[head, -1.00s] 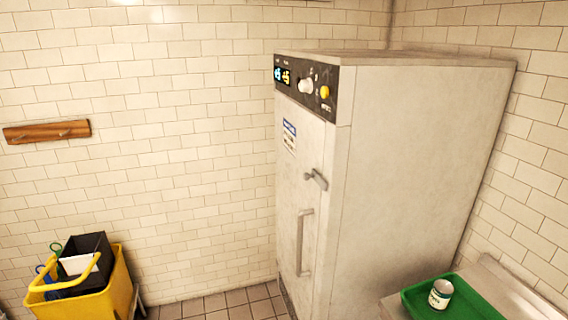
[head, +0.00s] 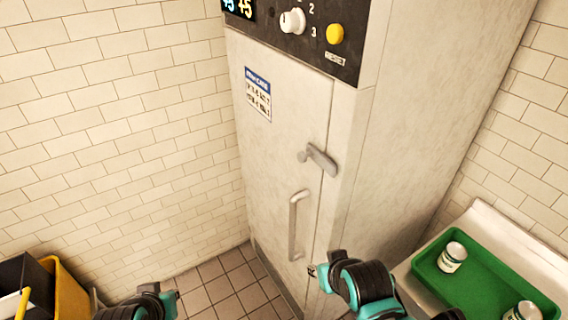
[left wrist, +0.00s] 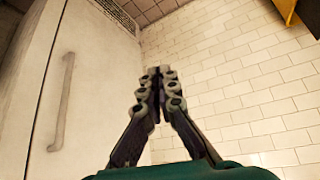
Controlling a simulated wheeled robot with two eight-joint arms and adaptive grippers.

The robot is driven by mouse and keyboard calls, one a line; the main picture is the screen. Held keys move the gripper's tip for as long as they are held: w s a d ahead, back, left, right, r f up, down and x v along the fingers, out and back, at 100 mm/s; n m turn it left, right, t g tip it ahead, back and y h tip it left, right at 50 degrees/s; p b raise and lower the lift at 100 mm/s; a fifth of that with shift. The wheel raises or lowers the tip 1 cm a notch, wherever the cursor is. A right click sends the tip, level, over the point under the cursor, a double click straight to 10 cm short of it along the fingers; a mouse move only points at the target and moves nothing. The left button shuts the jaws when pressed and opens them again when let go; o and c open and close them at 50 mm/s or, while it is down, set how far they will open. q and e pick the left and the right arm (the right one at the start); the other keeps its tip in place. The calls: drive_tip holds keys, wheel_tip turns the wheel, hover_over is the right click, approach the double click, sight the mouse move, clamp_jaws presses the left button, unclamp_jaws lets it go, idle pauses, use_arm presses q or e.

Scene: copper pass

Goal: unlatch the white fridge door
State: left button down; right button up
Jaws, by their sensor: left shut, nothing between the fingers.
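The white fridge (head: 285,130) stands in the corner with its door closed. A grey latch lever (head: 320,160) sits at the door's right edge and slants down to the right across the seam. A long vertical grey handle (head: 293,228) is below it. My left gripper (left wrist: 158,72) is shut and empty in the left wrist view, with the fridge door and the handle (left wrist: 66,100) to its left. It appears apart from both. In the head view only dark and teal parts of my arms show at the bottom edge; my right gripper's fingers are not visible.
A control panel with a white knob (head: 292,21) and a yellow button (head: 335,34) is above the door. A green tray (head: 428,268) with two cans stands on the counter at right. A yellow bucket (head: 66,288) is at lower left. The tiled floor between is clear.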

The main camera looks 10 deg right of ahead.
use_arm(q)
drive_tip(key=shift+s, duration=0.1)
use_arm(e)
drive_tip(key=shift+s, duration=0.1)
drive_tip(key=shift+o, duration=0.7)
use_arm(q)
drive_tip(key=w+d+r+n+g+h+p, duration=0.1)
drive_tip(key=w+d+r+n+h, duration=0.1)
drive_tip(key=w+d+n+h, duration=0.4)
drive_tip(key=w+d+r+n+h+p, duration=0.2)
drive_tip(key=w+d+n, duration=0.15)
drive_tip(key=d, duration=0.55)
drive_tip(key=w+d+r+n+h+p, duration=0.2)
drive_tip(key=w+d+r+n+h, duration=0.3)
drive_tip(key=r+n+h, duration=0.3)
drive_tip(key=shift+w+d+n+h, duration=0.15)
drive_tip(key=shift+d+n+h, duration=0.2)
drive_tip(key=shift+n+h, duration=0.85)
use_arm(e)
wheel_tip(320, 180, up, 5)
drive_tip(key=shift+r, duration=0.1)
